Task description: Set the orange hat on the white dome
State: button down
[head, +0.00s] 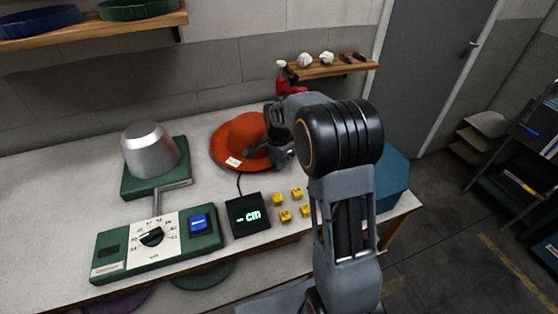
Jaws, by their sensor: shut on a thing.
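The orange hat (244,134) sits brim down at the back middle of the table, with a small white tag on its front brim. My gripper (277,153) is at the right side of the hat, shut on its brim. The arm hides part of the fingers and the hat's right edge. A silver-grey metal dome (149,151) stands bare on a green base to the left of the hat. It looks grey rather than white, and I see no other dome.
A green control panel (112,252) with a dial and blue button (198,222) lies in front of the dome. A black display (247,214) reads "- cm", beside several yellow blocks (286,216). A teal box (393,180) stands at right, partly behind my arm. Bare table lies between dome and hat.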

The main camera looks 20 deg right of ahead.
jog(key=shift+f, duration=0.25)
jog(key=c, duration=1.1)
grip_release()
notch_tip(320, 180, up, 14)
jog(key=s+a+n+t+p, duration=0.1)
jog(key=s+a+n+p, duration=0.1)
jog(key=s+n, duration=0.5)
jog(key=s+a+n+t+p, duration=0.2)
jog(key=s+n, duration=0.5)
jog(key=s, duration=0.7)
jog(key=shift+s+a+f+t, duration=0.15)
jog(key=shift+a+f+t, duration=0.15)
jog(key=shift+f, duration=0.05)
